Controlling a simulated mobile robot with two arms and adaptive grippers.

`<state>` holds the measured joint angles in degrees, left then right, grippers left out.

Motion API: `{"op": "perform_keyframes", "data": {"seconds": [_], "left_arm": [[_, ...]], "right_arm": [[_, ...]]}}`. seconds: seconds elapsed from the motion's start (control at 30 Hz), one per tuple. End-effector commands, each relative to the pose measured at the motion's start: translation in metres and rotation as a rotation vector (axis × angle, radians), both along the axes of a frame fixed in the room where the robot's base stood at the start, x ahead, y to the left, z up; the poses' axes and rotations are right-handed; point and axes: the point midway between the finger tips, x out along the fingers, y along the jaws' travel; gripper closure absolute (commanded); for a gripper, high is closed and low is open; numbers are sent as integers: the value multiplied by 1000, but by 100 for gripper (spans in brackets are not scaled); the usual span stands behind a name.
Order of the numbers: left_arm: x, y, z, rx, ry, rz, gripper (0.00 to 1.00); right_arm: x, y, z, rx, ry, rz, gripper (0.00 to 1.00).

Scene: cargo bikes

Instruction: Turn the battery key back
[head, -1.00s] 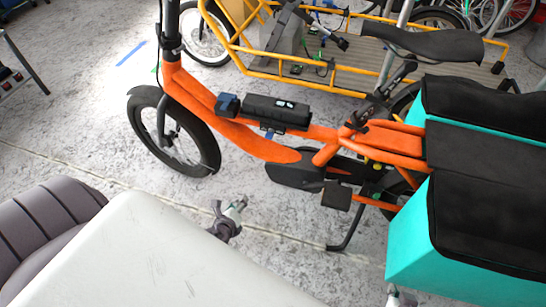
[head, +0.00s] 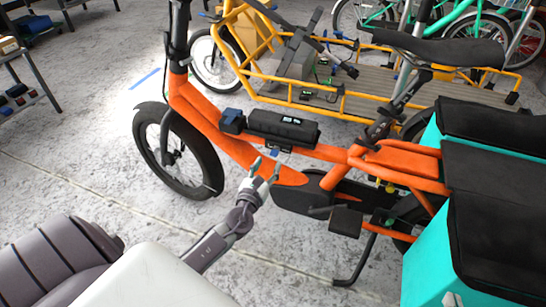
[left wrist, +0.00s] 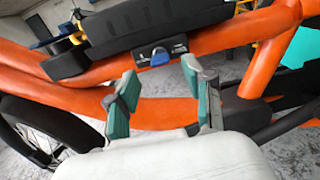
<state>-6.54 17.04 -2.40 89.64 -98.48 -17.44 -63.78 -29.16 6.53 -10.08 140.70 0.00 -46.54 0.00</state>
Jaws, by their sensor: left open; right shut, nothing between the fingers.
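The orange cargo bike (head: 215,125) carries a black battery (head: 283,128) on its frame, which also shows in the left wrist view (left wrist: 125,32). Just below the battery is a dark lock plate with a blue key (left wrist: 160,57). In the head view the key area is small and partly behind my fingertips. My left gripper (head: 265,167) is open below the battery. In the left wrist view its teal-padded fingers (left wrist: 160,97) are spread, with the key ahead, between and above the tips. They appear apart from it. My right gripper is out of view.
Teal panniers with black covers (head: 490,190) hang at the bike's rear. A pedal (head: 346,221) and kickstand (head: 358,262) stick out to the right of my left arm. A yellow cargo bike (head: 350,95) stands behind. The floor on the near side is clear.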

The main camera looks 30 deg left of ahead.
Motion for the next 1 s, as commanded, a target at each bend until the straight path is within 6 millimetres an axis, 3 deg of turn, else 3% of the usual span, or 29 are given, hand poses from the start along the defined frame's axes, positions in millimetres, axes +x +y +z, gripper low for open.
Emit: {"op": "perform_keyframes", "data": {"seconds": [0.1,0.3,0.67,1.0], "left_arm": [[23,6,0,-1,-2,2,48],[44,11,-1,-1,0,1,48],[49,12,-1,-1,1,0,48],[49,12,-1,-1,1,0,100]], "right_arm": [[7,4,9,16,-67,4,100],[15,8,25,39,-163,11,100],[17,9,31,46,-191,12,100],[17,9,30,46,-189,12,100]]}}
